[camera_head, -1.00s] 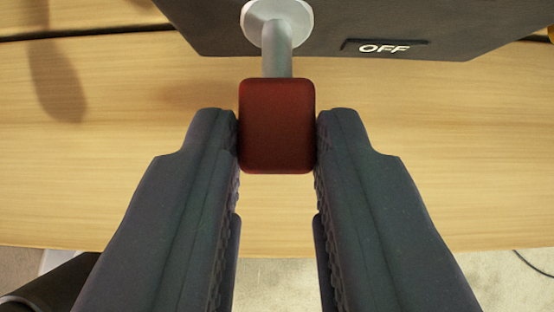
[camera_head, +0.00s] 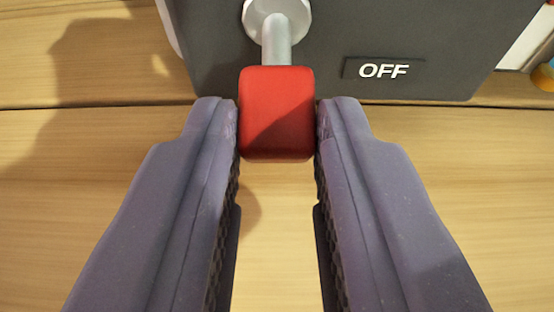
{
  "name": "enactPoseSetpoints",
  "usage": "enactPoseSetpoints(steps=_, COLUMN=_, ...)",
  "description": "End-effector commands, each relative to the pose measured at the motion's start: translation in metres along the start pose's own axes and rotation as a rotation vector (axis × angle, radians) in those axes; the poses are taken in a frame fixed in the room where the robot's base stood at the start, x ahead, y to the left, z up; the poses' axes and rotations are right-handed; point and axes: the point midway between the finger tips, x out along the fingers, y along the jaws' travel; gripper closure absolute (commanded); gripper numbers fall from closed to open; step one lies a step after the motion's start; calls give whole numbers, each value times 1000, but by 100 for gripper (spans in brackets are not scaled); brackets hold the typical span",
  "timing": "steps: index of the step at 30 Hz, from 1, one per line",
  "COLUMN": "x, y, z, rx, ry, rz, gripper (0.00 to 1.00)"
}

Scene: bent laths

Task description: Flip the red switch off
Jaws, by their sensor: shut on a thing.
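The red switch knob (camera_head: 277,112) is a rounded block on the end of a grey metal lever (camera_head: 277,40). The lever comes out of a round pale collar (camera_head: 256,20) on a dark grey switch box (camera_head: 215,65). A label reading OFF (camera_head: 384,70) is on the box, right of the lever. The lever points down in the picture, toward the OFF label's end of the box. My gripper (camera_head: 277,122) is shut on the red knob, with one finger against each side. The far part of the box is cut off by the top edge.
A light wooden table surface (camera_head: 90,160) lies around and beneath the box, with a dark seam across it. A blue and orange object (camera_head: 543,76) shows partly at the right edge. The wood left of the box is clear.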

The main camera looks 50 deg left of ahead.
Motion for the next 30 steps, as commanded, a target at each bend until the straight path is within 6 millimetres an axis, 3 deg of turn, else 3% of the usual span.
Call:
enactPoseSetpoints(steps=13, x=2, y=-1, z=2, rx=1, ry=7, rz=-3, gripper=100)
enactPoseSetpoints(steps=14, x=2, y=-1, z=2, rx=1, ry=7, rz=-3, gripper=72)
enactPoseSetpoints(steps=17, x=2, y=-1, z=2, rx=1, ry=7, rz=-2, gripper=49)
enactPoseSetpoints(steps=26, x=0, y=0, z=1, rx=1, ry=8, rz=-1, gripper=49)
enactPoseSetpoints(steps=30, x=-17, y=1, z=0, rx=1, ry=8, rz=1, gripper=49)
